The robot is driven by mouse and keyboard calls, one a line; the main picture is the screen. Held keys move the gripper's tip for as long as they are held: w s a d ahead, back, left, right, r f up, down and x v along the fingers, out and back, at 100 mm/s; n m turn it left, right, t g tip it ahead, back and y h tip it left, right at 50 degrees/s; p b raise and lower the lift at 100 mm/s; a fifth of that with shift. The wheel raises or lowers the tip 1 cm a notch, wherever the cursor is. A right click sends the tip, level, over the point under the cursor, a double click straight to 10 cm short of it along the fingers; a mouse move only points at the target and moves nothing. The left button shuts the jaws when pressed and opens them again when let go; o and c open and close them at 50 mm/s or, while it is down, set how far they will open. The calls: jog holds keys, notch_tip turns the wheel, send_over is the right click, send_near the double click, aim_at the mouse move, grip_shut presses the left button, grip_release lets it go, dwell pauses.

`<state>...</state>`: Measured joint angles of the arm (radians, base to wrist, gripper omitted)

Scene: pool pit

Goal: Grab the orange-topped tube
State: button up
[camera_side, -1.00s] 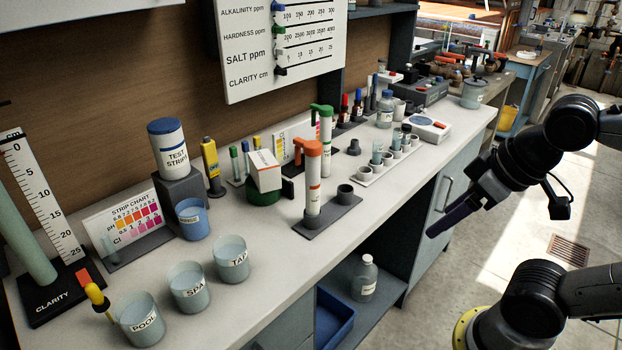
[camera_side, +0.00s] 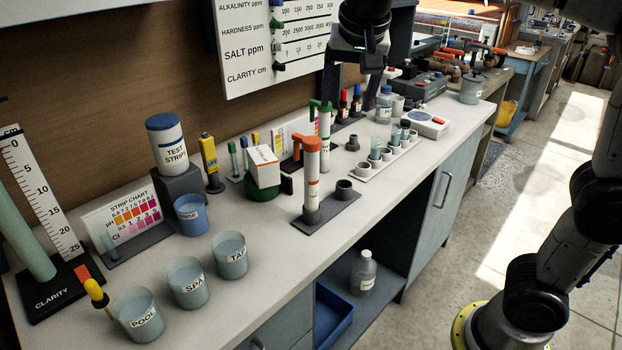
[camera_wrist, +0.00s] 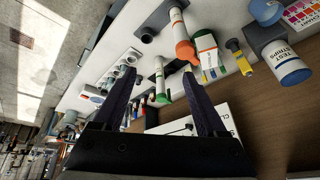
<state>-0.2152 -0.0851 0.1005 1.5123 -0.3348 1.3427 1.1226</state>
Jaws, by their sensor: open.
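The orange-topped tube (camera_side: 312,180) stands upright in a dark grey holder (camera_side: 342,205) on the bench, its orange handle at the top. In the wrist view the tube (camera_wrist: 178,23) shows near the top, its orange top (camera_wrist: 185,50) just beyond the right fingertip. My gripper (camera_side: 350,92) is open and empty, fingers pointing down. In the side view it appears above and right of the orange top, apart from it. In the wrist view the gripper (camera_wrist: 156,74) has a similar green-topped tube (camera_wrist: 159,72) showing between its fingers.
The green-topped tube (camera_side: 326,130) stands close behind the orange one. A white box (camera_side: 264,166) is to its left, and a white rack of small cups (camera_side: 385,160) to its right. Labelled cups (camera_side: 188,283) stand at the front left. The front bench strip beside the holder is clear.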

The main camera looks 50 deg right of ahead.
jog(key=n+g, duration=0.1)
send_near(311, 161)
jog(key=x, duration=0.5)
jog(key=shift+w+d, duration=0.4)
jog(key=shift+x, duration=3.1)
jog(key=shift+d, duration=0.1)
jog(key=shift+c, duration=0.3)
grip_shut()
